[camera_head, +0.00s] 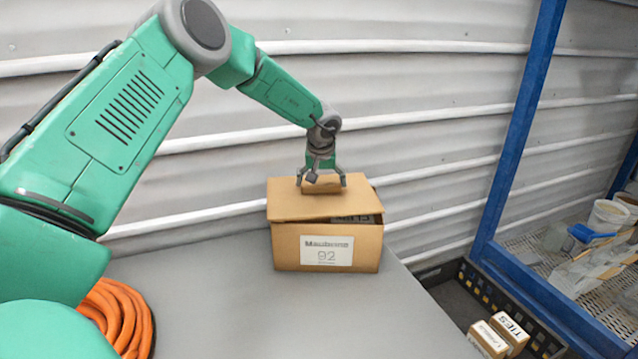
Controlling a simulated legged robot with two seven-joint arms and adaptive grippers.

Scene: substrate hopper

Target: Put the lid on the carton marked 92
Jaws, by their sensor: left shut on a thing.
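The carton marked 92 (290,250) is a brown cardboard box with a white label on its front, standing on the grey table near its far right edge. A flat brown lid (293,201) with a raised block handle (322,185) lies over its top, shifted and turned to the left. The carton's right part stays uncovered, and a dark item with light lettering (357,218) shows there. My left gripper (321,180) comes from above and is shut on the lid's handle. My right gripper is not in view.
The grey table (215,300) is clear left of and in front of the carton. An orange coiled hose (118,318) lies at left. A black crate (440,285) with small boxes (500,335) is at lower right, beside a blue rack post (515,130). A corrugated wall stands behind.

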